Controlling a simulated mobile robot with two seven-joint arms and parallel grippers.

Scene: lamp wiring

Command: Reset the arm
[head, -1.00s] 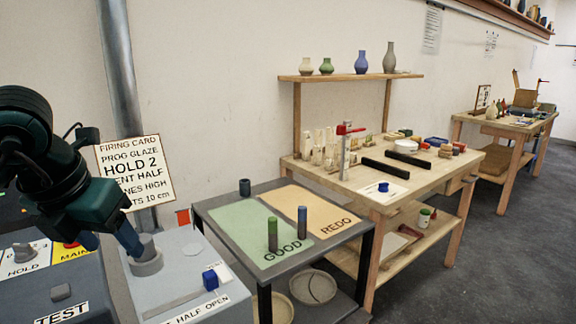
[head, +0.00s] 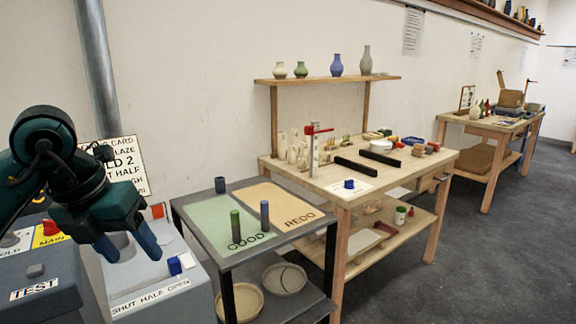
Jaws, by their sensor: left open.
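My left arm comes in from the left in the head view. Its gripper (head: 128,246) has two blue fingers spread apart, with nothing seen between them. It hangs above the grey box with the SHUT HALF OPEN label (head: 150,298), to the left of the blue slider knob (head: 174,266). The fingertips overlap the box's round grey part, so I cannot tell whether they touch it. My right gripper is out of the view.
A dark box labelled TEST (head: 36,287) with a red knob stands at the left. A table with GOOD and REDO areas (head: 205,212) holds several small cylinders. A wooden workbench (head: 345,192) stands beyond it. Open floor (head: 480,265) lies to the right.

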